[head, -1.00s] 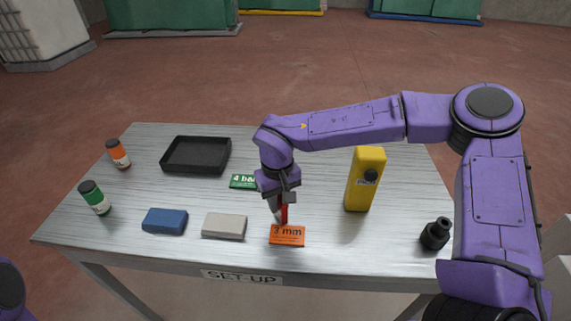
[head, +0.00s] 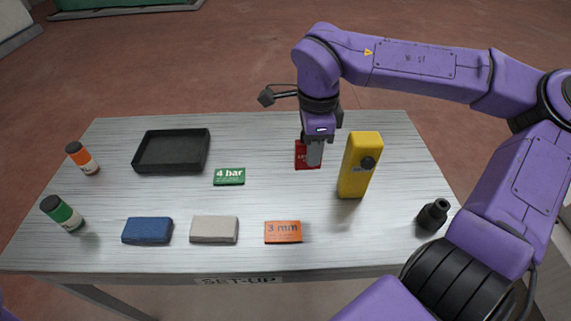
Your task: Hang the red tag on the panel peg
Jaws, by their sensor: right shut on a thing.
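The red tag (head: 301,156) is a small red plate with faint pale lettering, partly hidden by my right gripper. My right gripper (head: 314,155) points down, shut on the red tag, over the back middle of the table. It is just left of and behind the yellow panel (head: 351,178), a tall upright block. The peg (head: 368,163) is a dark round knob on the panel's right-hand face, and nothing hangs on it. I cannot tell whether the tag touches the table. My left gripper is out of view.
On the metal table (head: 330,225) lie a green "4 bar" tag (head: 229,177), an orange "3 mm" tag (head: 283,232), blue (head: 147,231) and grey (head: 214,229) blocks. A black tray (head: 145,153), two bottles (head: 82,158) (head: 62,213) and a black fitting (head: 433,215) stand towards the sides.

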